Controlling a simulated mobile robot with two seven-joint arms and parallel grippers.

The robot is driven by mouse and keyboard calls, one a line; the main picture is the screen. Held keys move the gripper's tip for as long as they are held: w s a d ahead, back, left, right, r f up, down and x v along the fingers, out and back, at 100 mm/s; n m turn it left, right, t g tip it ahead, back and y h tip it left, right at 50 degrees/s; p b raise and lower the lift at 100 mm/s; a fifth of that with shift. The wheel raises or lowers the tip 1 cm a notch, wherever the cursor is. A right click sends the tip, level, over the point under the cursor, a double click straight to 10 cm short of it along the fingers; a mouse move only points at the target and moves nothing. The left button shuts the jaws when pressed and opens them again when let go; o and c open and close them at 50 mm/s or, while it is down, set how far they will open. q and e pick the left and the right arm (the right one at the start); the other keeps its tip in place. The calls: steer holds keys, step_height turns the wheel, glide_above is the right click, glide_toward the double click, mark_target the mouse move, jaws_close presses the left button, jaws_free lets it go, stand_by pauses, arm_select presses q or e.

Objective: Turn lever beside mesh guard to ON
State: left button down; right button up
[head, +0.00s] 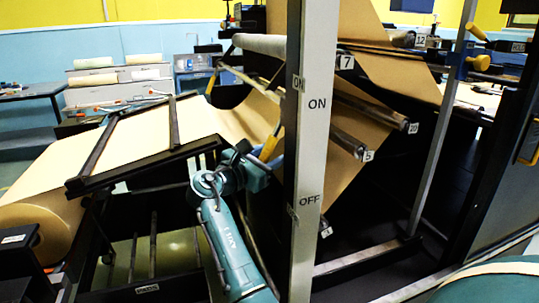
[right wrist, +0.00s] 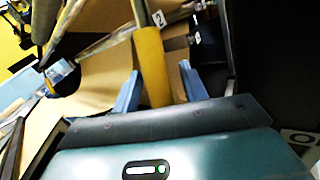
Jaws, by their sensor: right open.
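A lever with a yellow handle (head: 271,144) shows just left of a pale upright post (head: 310,150), which is marked ON higher up and OFF lower down. The post hides part of the lever. My right gripper (head: 262,164) is at the lower end of the handle, left of the post. In the right wrist view the yellow handle (right wrist: 153,68) stands between the two blue fingers of my open right gripper (right wrist: 160,70). I cannot tell whether either finger touches it. No mesh guard can be made out clearly. My left gripper is not in view.
A brown paper web (head: 225,118) runs from a roll (head: 42,230) at the lower left past dark frame bars. Numbered rollers (head: 335,130) lie right of the post. A slanted metal bar (head: 440,130) and a dark panel (head: 505,130) stand farther right.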

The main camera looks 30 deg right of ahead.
steer(key=shift+d, duration=0.3)
steer(key=shift+c, duration=0.5)
jaws_close()
